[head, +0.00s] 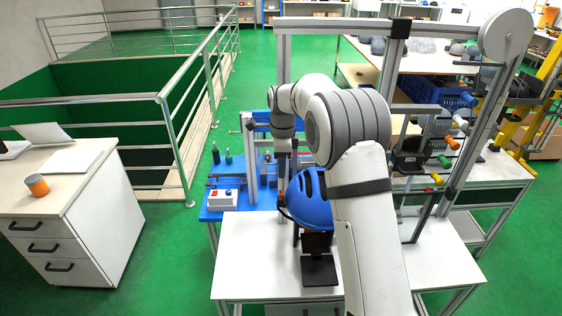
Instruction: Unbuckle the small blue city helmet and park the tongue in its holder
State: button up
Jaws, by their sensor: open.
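The small blue helmet (309,202) sits on a dark stand (319,270) on the white table, partly covered on its right by my arm. Its strap, buckle and tongue are too small or hidden to make out. I cannot pick out the tongue holder. My gripper (283,180) hangs below my wrist, just left of the helmet's upper left side. It is open, with nothing visible between its jaws; its fingertips are small and unclear, and I cannot tell whether they touch the helmet.
A metal frame (284,60) rises around the work area, with a round disc (507,36) at its upper right. A blue bench (221,183) holds a white control box (223,200) left of the helmet. The white table's (240,262) front left is clear. A drawer cabinet (80,245) stands left.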

aim_at(281, 192)
notch_tip(281, 192, down, 11)
jog(key=b, duration=0.6)
jog(key=shift+s+a+b, duration=0.1)
jog(key=shift+b, duration=0.3)
jog(key=c, duration=0.7)
jog(key=shift+c, duration=0.2)
jog(key=shift+r, duration=0.15)
